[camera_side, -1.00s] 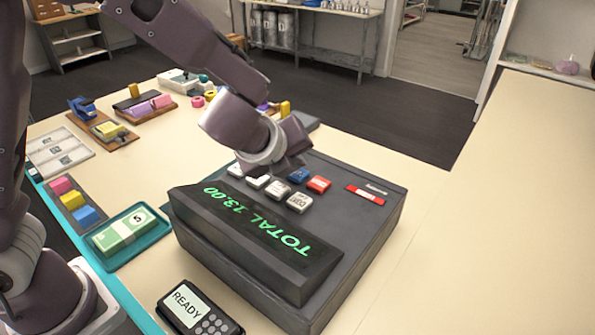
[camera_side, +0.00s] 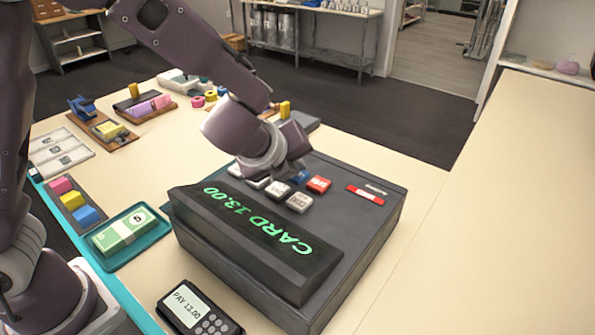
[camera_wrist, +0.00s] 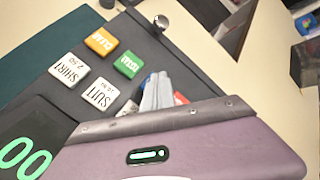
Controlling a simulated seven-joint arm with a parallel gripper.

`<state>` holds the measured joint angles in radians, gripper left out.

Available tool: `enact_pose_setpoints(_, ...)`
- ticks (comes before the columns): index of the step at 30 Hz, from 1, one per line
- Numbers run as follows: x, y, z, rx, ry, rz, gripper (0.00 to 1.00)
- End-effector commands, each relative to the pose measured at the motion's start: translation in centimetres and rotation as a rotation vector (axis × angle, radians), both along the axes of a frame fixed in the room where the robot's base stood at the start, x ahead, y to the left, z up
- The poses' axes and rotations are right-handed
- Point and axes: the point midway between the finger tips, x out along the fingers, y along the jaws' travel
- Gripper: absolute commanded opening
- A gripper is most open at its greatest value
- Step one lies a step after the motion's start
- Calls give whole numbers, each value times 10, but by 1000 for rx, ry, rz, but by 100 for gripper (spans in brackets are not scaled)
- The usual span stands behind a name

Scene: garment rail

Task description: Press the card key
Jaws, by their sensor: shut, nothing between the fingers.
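The cash register (camera_side: 360,225) is dark grey, and its green display (camera_side: 265,225) reads "CARD 13.00". A blue key (camera_side: 302,177) sits on its top between white keys and a red key (camera_side: 319,184); its label cannot be read. My gripper (camera_side: 296,174) is shut, with nothing held, its tip at the blue key and partly hiding it. In the wrist view the shut fingers (camera_wrist: 157,92) reach down at a bit of blue beside the red key (camera_wrist: 181,99). Whether the tip touches the key cannot be told.
A card terminal (camera_side: 201,306) at the front reads "PAY 13.00". A teal tray (camera_side: 158,240) with banknotes lies left of the register. White SHIRT (camera_wrist: 69,69) and SUIT (camera_wrist: 98,95) keys, an orange key (camera_wrist: 101,41) and a green key (camera_wrist: 129,64) are close by. The counter at right is clear.

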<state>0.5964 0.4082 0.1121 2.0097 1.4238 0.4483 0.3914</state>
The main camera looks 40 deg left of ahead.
Motion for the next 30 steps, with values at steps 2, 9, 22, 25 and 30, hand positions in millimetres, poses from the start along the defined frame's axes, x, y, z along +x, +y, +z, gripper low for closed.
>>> enact_pose_setpoints(2, 0, 0, 0, -1, 1, -1, 0)
enact_pose_setpoints(9, 0, 0, 12, -1, 0, 1, 0)
enact_pose_setpoints(22, 0, 0, 17, -1, 0, 1, 0)
enact_pose_setpoints(25, 0, 0, 25, -3, -3, 2, 0)
enact_pose_setpoints(30, 0, 0, 42, -2, -3, 2, 0)
